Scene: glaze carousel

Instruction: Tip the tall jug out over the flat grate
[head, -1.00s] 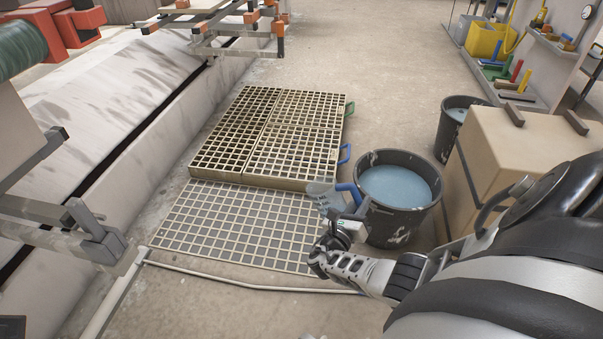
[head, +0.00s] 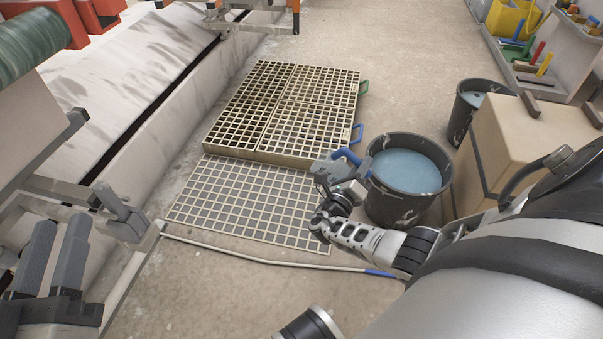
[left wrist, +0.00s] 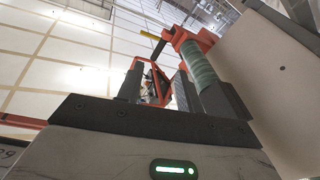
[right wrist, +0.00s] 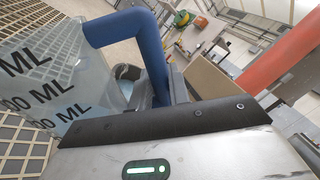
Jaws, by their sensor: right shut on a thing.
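The clear measuring jug (head: 328,169) with a blue handle (head: 347,156) is held up over the right side of the flat grate (head: 245,200). It also fills the left of the right wrist view (right wrist: 45,80), where black ML marks run slanted. The jug looks tilted; its contents cannot be made out. My right gripper (head: 338,188) is shut on the blue handle, which also shows in the right wrist view (right wrist: 150,55). My left gripper (head: 50,262) is open and empty at the lower left, its fingers apart in the left wrist view (left wrist: 155,88) too.
A raised, thicker grate (head: 230,150) lies behind the flat one. A dark bucket of bluish liquid (head: 405,205) stands close right of the jug, with another bucket (head: 462,118) behind. A beige box (head: 520,150) stands further right. A hose (head: 260,262) crosses the floor in front.

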